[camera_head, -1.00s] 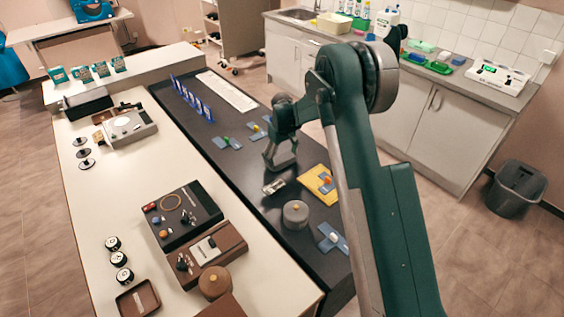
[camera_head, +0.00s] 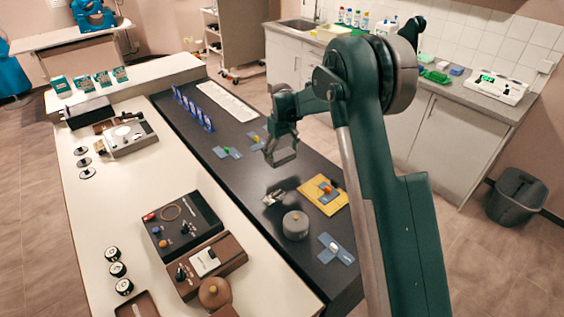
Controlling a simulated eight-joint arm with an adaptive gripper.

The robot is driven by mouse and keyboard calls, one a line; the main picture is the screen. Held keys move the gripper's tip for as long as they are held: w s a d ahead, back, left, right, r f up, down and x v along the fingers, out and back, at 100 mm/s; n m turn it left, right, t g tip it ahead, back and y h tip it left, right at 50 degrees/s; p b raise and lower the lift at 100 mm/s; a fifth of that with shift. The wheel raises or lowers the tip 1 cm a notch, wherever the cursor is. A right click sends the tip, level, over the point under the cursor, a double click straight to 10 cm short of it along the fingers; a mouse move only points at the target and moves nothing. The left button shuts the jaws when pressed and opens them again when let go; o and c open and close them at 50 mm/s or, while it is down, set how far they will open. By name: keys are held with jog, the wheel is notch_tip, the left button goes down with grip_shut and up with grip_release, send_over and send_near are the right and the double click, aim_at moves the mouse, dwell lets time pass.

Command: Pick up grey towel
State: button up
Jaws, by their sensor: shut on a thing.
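My gripper (camera_head: 282,158) is raised above the black bench top, near the middle of the camera_head view. It is shut on a small grey piece at its fingertips, which I take for the grey towel; its outline is hard to tell from the fingers. A dark shadow lies on the bench below, apart from the gripper.
Below the gripper lie a small pale item (camera_head: 278,196), a round grey pot (camera_head: 295,225) and a yellow tray (camera_head: 322,195). Blue slide racks (camera_head: 193,107) and a white keyboard-like strip (camera_head: 226,102) stand behind. Brown and black instruments (camera_head: 181,222) occupy the white counter (camera_head: 110,225).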

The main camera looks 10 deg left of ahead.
jog(key=shift+r, duration=0.75)
